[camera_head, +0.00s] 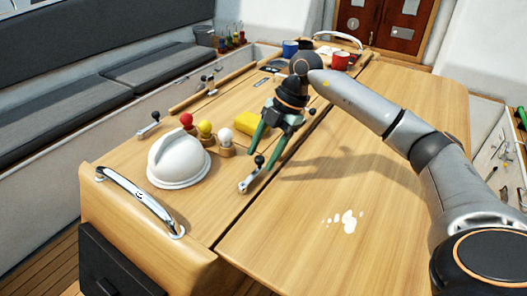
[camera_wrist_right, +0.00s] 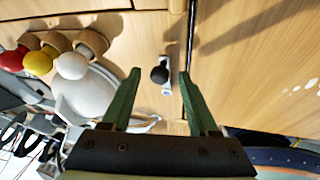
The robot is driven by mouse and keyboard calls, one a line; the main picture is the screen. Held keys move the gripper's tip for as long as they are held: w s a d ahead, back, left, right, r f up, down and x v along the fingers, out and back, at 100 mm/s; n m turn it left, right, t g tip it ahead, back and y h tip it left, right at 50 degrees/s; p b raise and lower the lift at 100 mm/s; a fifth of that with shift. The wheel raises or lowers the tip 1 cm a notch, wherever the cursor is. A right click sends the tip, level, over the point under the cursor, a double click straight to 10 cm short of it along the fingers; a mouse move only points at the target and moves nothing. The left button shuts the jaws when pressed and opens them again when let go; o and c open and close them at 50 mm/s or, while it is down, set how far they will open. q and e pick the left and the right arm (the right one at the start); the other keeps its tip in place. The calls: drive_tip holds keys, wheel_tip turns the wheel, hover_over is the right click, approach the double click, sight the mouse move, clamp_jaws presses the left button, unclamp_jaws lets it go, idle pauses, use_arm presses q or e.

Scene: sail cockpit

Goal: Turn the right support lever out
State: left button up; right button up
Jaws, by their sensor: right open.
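A small metal lever (camera_head: 249,182) with a black ball knob lies on the wooden table beside the long seam. Its bar looks roughly in line with the seam. It also shows in the right wrist view (camera_wrist_right: 167,88), with the knob appearing between my fingertips. My right gripper (camera_head: 261,157) is open, with green fingers pointing down just above the knob. I cannot tell whether either finger touches it. It shows from behind in the right wrist view (camera_wrist_right: 160,75). A similar lever (camera_head: 149,127) sits at the table's left edge. My left gripper is not in view.
A white dome (camera_head: 178,160) and red, yellow and white balls on wooden holders (camera_head: 227,151) stand left of my gripper. A yellow block (camera_head: 252,124) lies behind. A chrome handrail (camera_head: 140,198) crosses the near end. The right table leaf is largely clear, with white spots (camera_head: 347,221).

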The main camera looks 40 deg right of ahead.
drive_tip(key=shift+c, duration=0.2)
clamp_jaws()
idle(0.3)
idle(1.0)
